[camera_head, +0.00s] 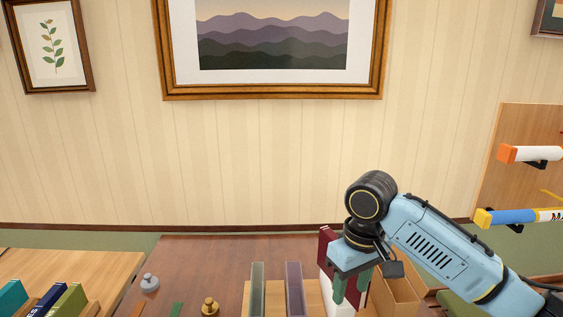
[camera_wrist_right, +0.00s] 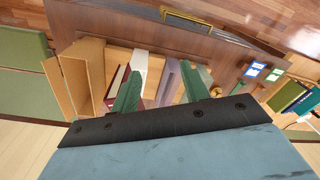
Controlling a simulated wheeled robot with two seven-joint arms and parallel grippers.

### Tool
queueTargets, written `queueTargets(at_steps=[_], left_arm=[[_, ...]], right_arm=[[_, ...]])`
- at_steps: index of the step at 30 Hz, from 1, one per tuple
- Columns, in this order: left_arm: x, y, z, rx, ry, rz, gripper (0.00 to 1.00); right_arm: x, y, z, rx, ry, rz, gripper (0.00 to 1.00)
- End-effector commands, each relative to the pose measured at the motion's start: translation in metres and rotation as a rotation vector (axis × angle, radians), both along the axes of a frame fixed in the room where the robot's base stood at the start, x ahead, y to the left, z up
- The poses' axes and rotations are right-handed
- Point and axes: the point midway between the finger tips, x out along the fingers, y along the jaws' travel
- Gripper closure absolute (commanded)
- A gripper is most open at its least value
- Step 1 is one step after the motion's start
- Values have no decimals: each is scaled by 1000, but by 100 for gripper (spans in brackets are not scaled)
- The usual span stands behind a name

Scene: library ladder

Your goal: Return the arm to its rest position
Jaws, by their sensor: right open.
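My right arm, light blue, comes in from the right in the head view. Its gripper (camera_head: 352,287) has two green fingers pointing down over the right side of the desk. In the right wrist view the gripper (camera_wrist_right: 160,92) is open, with the fingers well apart and nothing held between them. A dark red book (camera_head: 326,244) and a white book (camera_head: 327,290) stand behind and beside the fingers, partly hidden by them. I cannot tell the exact gap between fingers and books. My left gripper is not in view.
A brown desk (camera_head: 200,255) holds a purple book (camera_head: 294,285), a grey-green book (camera_head: 257,285), a grey weight (camera_head: 149,283) and a brass weight (camera_head: 210,306). An open wooden box (camera_head: 398,292) stands right of the gripper. A rack with coloured rolls (camera_head: 510,217) is at far right.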

Motion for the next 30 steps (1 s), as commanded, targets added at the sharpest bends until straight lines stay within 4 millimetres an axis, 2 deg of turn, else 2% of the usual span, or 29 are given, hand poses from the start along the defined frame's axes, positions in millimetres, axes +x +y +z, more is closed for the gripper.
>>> queueTargets(at_steps=[3, 6, 8, 12, 17, 23, 30], left_arm=[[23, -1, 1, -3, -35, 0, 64], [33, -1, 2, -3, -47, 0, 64], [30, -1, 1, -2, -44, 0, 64], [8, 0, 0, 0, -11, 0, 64], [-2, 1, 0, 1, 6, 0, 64], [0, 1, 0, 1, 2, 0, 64], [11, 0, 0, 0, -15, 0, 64]], right_arm=[[-13, 12, -24, 35, -5, 32, 55], [-26, 22, -45, 71, -18, 54, 55], [-36, 28, -59, 98, -27, 66, 55], [-65, 42, -94, 175, -64, 75, 55], [-100, 47, -126, 246, -116, 41, 55], [-146, 30, -156, 279, -180, -58, 55], [-202, -16, -179, 213, -244, -202, 55]])
